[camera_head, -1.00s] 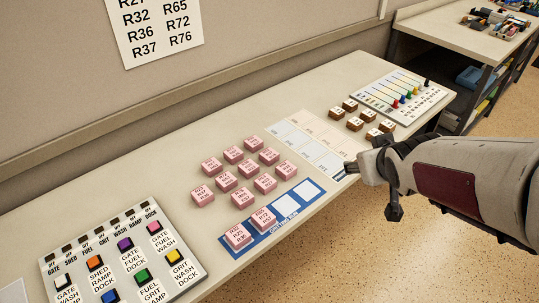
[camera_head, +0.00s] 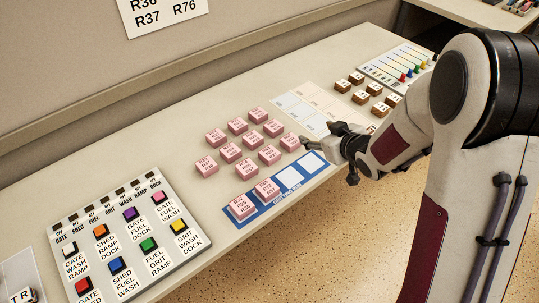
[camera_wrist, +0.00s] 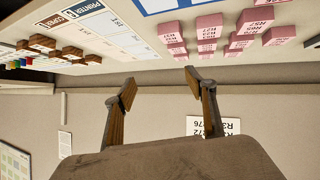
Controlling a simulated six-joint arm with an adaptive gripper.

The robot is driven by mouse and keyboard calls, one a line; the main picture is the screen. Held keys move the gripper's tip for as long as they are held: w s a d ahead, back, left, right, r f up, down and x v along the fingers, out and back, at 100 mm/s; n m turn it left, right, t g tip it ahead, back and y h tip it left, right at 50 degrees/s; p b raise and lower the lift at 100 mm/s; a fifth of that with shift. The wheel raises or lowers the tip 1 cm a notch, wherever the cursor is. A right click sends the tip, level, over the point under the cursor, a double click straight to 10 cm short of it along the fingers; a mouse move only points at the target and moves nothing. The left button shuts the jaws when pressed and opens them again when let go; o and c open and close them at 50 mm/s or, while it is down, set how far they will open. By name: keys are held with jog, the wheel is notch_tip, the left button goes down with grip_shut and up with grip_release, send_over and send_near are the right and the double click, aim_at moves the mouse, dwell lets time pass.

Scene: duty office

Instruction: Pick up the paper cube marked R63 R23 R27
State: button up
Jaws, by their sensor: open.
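Several pink paper cubes (camera_head: 230,152) stand in loose rows in the middle of the desk in the head view, with small printed codes on top. Two more pink cubes (camera_head: 242,207) sit on the left squares of a blue strip (camera_head: 267,203). I cannot tell which cube is marked R63 R23 R27; the print is too small. In the wrist view the pink cubes (camera_wrist: 208,32) appear upside down at the top, beyond the fingertips. My gripper (camera_head: 335,150) is open and empty, near the right end of the blue strip, to the right of the cubes.
A button panel (camera_head: 190,262) lies at the left of the desk. A white printed sheet (camera_head: 300,108), brown blocks (camera_head: 357,78) and a slider panel (camera_head: 385,72) lie to the right. A wall sheet (camera_head: 165,10) lists codes. The desk's front edge runs close below the strip.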

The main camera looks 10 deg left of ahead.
aim_at(273, 156)
jog(key=a+f+y, duration=0.1)
jog(key=a+f, duration=0.1)
jog(key=a+f+n+y, duration=0.1)
jog(key=a+f, duration=0.2)
jog(key=s+a+f+y, duration=0.1)
jog(key=a+f+y, duration=0.1)
jog(key=f, duration=0.1)
jog(key=shift+a+f+n+g, duration=0.2)
jog(key=shift+n+g, duration=0.1)
jog(key=shift+g, duration=0.1)
jog(key=shift+s+a+f+y, duration=0.3)
jog(key=shift+a+f+y, duration=0.15)
jog(key=shift+a+y, duration=0.1)
jog(key=shift+x, duration=1.3)
jog(key=shift+f, duration=0.1)
jog(key=shift+f, duration=0.1)
jog(key=shift+f+x, duration=0.2)
jog(key=shift+x, duration=0.7)
jog(key=shift+f+x, duration=0.2)
jog(key=shift+x, duration=0.7)
jog(key=shift+w+a+f, duration=0.25)
jog(key=shift+w+a, duration=0.1)
jog(key=shift+a, duration=0.1)
